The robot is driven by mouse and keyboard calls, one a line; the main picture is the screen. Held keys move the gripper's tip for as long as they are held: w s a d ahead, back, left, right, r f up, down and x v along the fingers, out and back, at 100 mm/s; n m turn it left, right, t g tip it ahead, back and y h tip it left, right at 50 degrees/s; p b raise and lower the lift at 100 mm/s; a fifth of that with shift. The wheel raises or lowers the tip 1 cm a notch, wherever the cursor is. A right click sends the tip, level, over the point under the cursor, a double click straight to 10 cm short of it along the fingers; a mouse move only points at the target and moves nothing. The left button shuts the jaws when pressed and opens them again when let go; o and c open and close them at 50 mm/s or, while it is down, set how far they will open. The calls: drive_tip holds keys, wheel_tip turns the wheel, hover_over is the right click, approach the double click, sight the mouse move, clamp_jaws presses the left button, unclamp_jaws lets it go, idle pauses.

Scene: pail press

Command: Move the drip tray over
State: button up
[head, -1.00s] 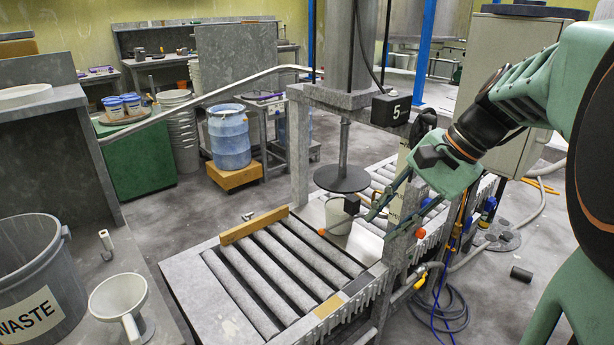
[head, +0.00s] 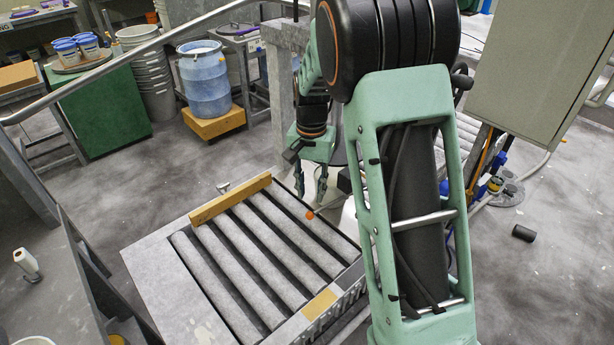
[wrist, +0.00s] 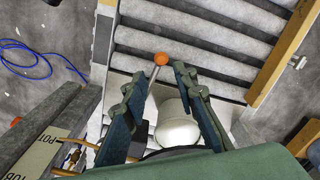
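My gripper (wrist: 158,76) is open, its two fingers spread above the roller line; it also shows in the head view (head: 310,192). I cannot tell whether a finger touches the rod. A pale flat surface (wrist: 228,112) lies around a whitish pail (wrist: 178,130); it may be the drip tray, but fingers and pail hide much of it. My arm hides most of the press in the head view.
A roller conveyor (head: 262,255) with a wooden stop bar (head: 230,200) lies in front and is empty. A grey cabinet (head: 535,70) stands at right. A blue drum (head: 205,80) stands behind at left. A grey post and sign (wrist: 38,150) are close left of the gripper.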

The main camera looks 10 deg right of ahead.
sight(310, 213)
drive_tip(key=shift+w+a+f, duration=0.1)
drive_tip(key=shift+w+f, duration=0.05)
drive_tip(key=shift+f, duration=0.1)
wheel_tip(310, 213, down, 8)
drive_tip(key=b, duration=0.7)
drive_tip(key=shift+r, duration=0.2)
drive_tip(key=c, duration=0.6)
